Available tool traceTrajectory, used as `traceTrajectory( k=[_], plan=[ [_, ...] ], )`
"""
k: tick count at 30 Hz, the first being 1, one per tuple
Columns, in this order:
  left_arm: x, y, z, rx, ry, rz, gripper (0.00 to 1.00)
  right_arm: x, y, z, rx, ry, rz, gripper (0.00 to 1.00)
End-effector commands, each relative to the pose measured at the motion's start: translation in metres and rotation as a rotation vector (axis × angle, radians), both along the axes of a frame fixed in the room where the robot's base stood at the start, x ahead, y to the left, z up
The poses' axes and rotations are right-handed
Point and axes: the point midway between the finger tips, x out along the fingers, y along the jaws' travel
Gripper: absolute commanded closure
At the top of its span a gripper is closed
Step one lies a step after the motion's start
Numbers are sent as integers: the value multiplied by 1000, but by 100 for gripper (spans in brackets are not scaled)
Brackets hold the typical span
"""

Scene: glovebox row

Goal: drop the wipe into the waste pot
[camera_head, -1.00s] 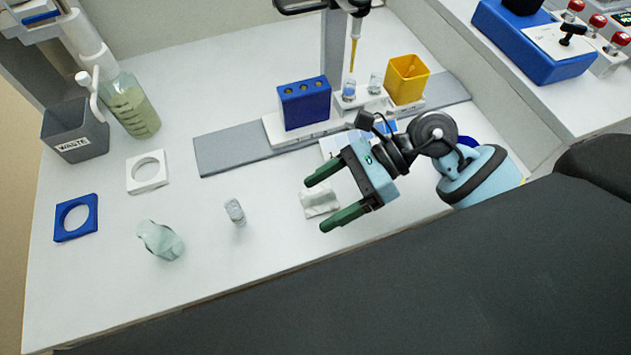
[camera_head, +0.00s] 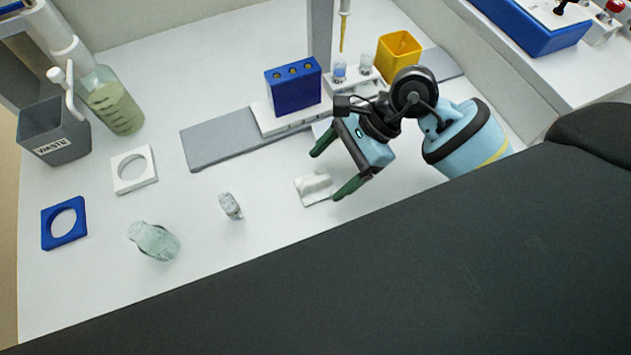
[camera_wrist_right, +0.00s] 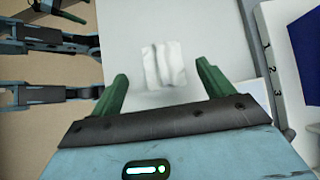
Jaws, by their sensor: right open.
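The wipe (camera_head: 314,187) is a small white crumpled cloth lying on the white bench. In the right wrist view the wipe (camera_wrist_right: 164,65) lies ahead of and between the fingers, with nothing touching it. My right gripper (camera_head: 328,172) is open and empty, its green fingers spread, close to the wipe. It also shows in the right wrist view (camera_wrist_right: 160,88). The waste pot (camera_head: 55,133) is a grey open box labelled WASTE at the far left of the bench. My left gripper cannot be made out in the head view.
A blue rack (camera_head: 293,88), a yellow cup (camera_head: 399,49) and small vials stand behind my right arm. A bottle of greenish liquid (camera_head: 115,105) stands beside the pot. White (camera_head: 134,170) and blue (camera_head: 64,223) rings, a clear flask (camera_head: 154,241) and a small vial (camera_head: 230,205) lie left.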

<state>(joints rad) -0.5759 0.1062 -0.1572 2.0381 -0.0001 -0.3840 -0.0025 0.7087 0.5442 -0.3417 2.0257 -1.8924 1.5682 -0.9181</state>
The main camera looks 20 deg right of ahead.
Motion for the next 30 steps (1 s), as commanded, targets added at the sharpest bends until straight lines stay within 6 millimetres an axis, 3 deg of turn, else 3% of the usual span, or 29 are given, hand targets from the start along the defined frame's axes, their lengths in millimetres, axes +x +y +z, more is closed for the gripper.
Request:
traceTrajectory(
  k=[9, 19, 30],
  plan=[
    [2, 1, 5, 2, -7, 0, 24, 2, 30, -28, 3, 4, 0, 20],
    [2, 1, 4, 2, -5, 0, 24, 2, 33, -33, 1, 1, 0, 20],
    [2, 1, 4, 3, -6, 0, 24, 2, 33, -32, 1, 1, 0, 68]
  ],
)
